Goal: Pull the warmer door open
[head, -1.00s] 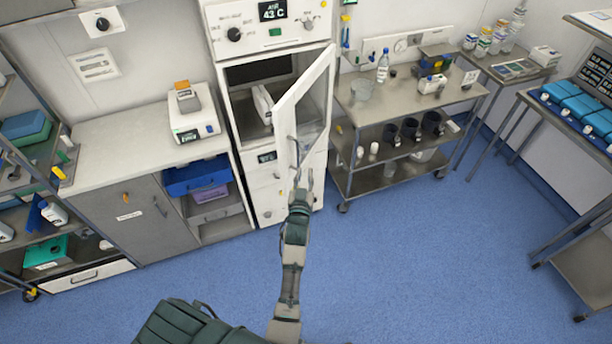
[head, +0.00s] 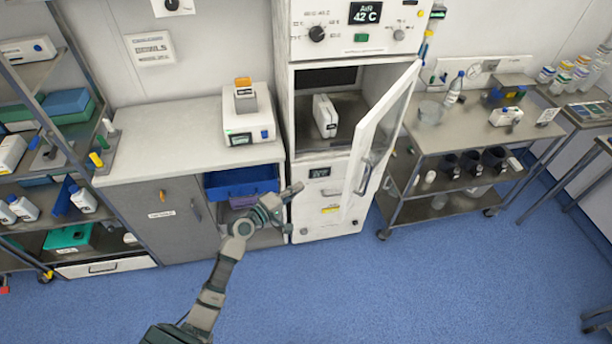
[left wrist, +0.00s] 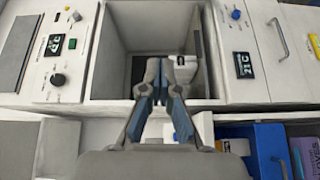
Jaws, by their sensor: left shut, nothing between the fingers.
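The warmer (head: 299,112) is a tall white cabinet with a display reading 42 C at its top. Its white door (head: 382,127) with a glass pane stands wide open, swung out to the right. The door's handle (head: 363,178) shows low on the door, with no gripper on it. My left gripper (head: 295,190) is shut and empty, left of the door and in front of the cabinet's lower part. In the left wrist view its closed fingers (left wrist: 165,68) lie before the open compartment. A white item (head: 325,116) stands inside. My right gripper is not in view.
A counter (head: 180,145) with a small white device (head: 248,115) stands left of the warmer, with a blue bin (head: 241,181) below it. A metal cart (head: 447,134) stands to the right, close to the open door. The blue floor in front is clear.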

